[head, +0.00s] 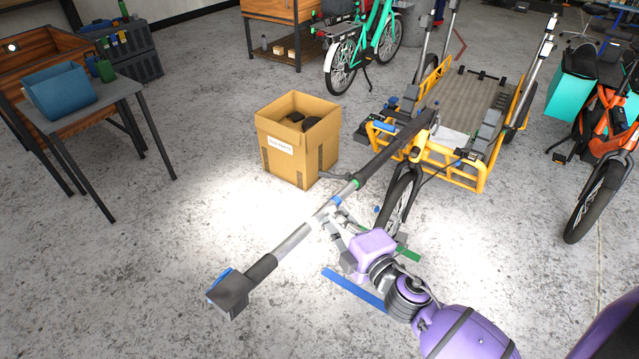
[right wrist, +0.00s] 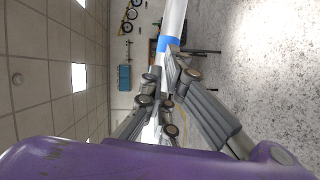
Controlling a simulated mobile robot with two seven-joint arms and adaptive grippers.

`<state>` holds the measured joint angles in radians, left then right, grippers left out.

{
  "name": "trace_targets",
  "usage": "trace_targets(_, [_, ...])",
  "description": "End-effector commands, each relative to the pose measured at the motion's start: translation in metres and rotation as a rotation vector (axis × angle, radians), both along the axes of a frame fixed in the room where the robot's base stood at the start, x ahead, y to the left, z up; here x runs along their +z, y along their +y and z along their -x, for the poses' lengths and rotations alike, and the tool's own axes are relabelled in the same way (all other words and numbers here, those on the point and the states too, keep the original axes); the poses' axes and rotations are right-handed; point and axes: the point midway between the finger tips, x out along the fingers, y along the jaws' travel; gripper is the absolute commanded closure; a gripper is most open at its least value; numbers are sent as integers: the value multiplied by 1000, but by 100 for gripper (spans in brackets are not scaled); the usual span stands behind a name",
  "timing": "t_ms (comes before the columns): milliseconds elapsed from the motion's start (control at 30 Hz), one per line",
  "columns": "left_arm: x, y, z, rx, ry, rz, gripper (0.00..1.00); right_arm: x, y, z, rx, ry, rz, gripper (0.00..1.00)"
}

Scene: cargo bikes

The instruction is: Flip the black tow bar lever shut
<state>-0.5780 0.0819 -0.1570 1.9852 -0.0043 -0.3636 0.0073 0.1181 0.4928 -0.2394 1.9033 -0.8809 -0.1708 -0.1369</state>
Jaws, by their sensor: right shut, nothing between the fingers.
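The tow bar (head: 292,240) runs diagonally from the yellow cargo trailer (head: 440,160) down to a dark block (head: 229,294) at the lower left. It has grey, black, blue and green sections. A small dark piece (head: 334,175) sticks out beside the bar near the cardboard box; it may be the lever, but I cannot tell for sure. My right gripper (head: 327,214) is shut and empty, with its fingertips close to the bar by the blue band. In the right wrist view the fingers (right wrist: 168,62) overlap the bar (right wrist: 172,20); contact is unclear. My left gripper is out of view.
An open cardboard box (head: 297,140) stands just behind the bar. A bicycle wheel (head: 398,205) is right of the bar. A grey table (head: 85,100) with a blue bin is at the left. The floor at the lower left is clear.

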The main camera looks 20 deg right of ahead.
Motion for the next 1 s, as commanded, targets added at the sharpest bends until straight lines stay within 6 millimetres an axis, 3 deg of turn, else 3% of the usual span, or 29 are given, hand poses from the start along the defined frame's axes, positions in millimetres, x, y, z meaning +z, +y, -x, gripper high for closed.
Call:
trace_targets(467, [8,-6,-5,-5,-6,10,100,-4,22,-93,-1,-3,-2,100])
trace_targets(500, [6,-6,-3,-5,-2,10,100,-6,17,-99,-2,-1,1,100])
trace_targets(700, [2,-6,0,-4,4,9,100,-11,4,-118,-1,0,0,100])
trace_targets(1000, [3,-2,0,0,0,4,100,-11,0,-124,0,-1,-1,100])
